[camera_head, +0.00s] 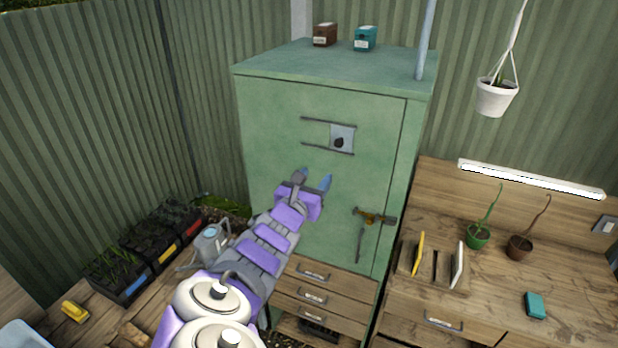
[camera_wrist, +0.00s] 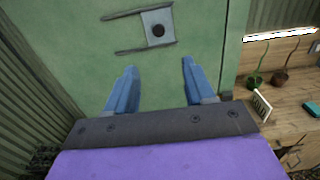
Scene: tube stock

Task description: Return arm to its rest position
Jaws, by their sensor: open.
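My gripper (camera_head: 314,182) is raised in front of the green cabinet (camera_head: 275,115), with my purple and grey arm stretched out from the lower left. Its two blue fingers are apart with nothing between them; they also show in the wrist view (camera_wrist: 155,88). The cabinet door is shut. A small plate with a dark round knob (camera_head: 339,142) sits between two dark rails on the door, above the fingertips; it also shows in the wrist view (camera_wrist: 158,30). A latch (camera_head: 372,217) is on the door's right side, to the right of my gripper.
A brown box (camera_head: 325,35) and a teal box (camera_head: 366,38) stand on the cabinet. A wooden workbench (camera_head: 570,265) with potted plants is at right, below a hanging white pot (camera_head: 495,97). Planter trays (camera_head: 135,289) and a grey watering can (camera_head: 211,243) are at left.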

